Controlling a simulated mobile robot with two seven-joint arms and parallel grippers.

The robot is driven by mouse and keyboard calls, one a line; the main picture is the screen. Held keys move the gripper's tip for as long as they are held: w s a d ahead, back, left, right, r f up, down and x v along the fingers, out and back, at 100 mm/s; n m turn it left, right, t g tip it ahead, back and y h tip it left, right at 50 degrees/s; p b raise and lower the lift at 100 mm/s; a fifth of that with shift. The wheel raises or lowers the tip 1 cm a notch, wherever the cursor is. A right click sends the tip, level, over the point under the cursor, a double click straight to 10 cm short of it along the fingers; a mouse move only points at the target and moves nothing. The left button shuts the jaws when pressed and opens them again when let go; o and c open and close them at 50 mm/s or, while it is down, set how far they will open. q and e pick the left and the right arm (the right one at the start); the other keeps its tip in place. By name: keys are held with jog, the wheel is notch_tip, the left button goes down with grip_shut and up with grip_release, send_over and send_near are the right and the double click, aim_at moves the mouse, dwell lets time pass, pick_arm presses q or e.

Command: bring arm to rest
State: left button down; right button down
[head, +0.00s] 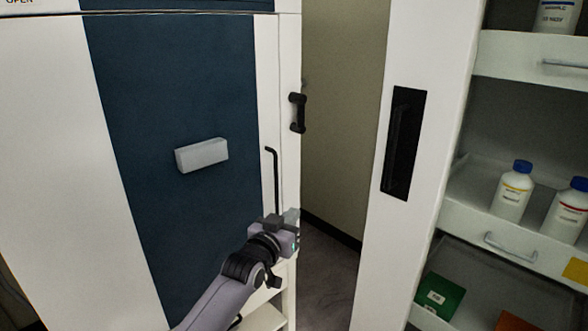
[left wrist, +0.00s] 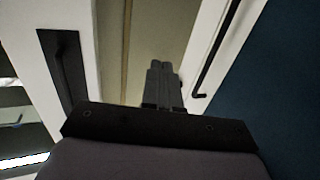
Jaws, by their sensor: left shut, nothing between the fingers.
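My left gripper (head: 291,219) is in the lower middle of the head view, in front of the lower right edge of the white and blue freeze dryer (head: 170,90). Its fingers are together with nothing between them; the closed fingers (left wrist: 159,72) also show in the left wrist view. A thin black bent rod handle (head: 274,180) stands just above the gripper in the head view. In the left wrist view this rod (left wrist: 215,60) is to the right of the fingers and apart from them. My right gripper is in neither view.
A black handle (head: 297,113) is on the dryer's side edge. A white cabinet (head: 375,230) with a recessed black handle (head: 401,145) stands at right. Its open shelves hold white bottles (head: 513,190) and a green box (head: 440,296). A gap with floor (head: 327,275) lies between.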

pick_arm(q)
jog(key=s+a+f+n+g+y+p, duration=0.1)
jog(key=s+a+f, duration=0.4)
jog(key=s+f, duration=0.3)
jog(key=s+a+f+n+g+y+p, duration=0.1)
jog(key=s+a+f+y+p, duration=0.1)
jog(key=s+a+f, duration=0.45)
jog(key=s+a+f+g, duration=0.1)
jog(key=s+a, duration=0.1)
jog(key=s, duration=0.6)
jog(key=s+a+f+g+y+p, duration=0.1)
jog(key=s+a+f, duration=0.1)
jog(key=s, duration=0.6)
jog(key=s+a+f+g+y+p, duration=0.1)
jog(key=s+a, duration=0.3)
jog(key=s, duration=0.4)
jog(key=shift+a+f+g, duration=0.25)
jog(key=shift+f+g, duration=0.05)
jog(key=shift+f, duration=0.3)
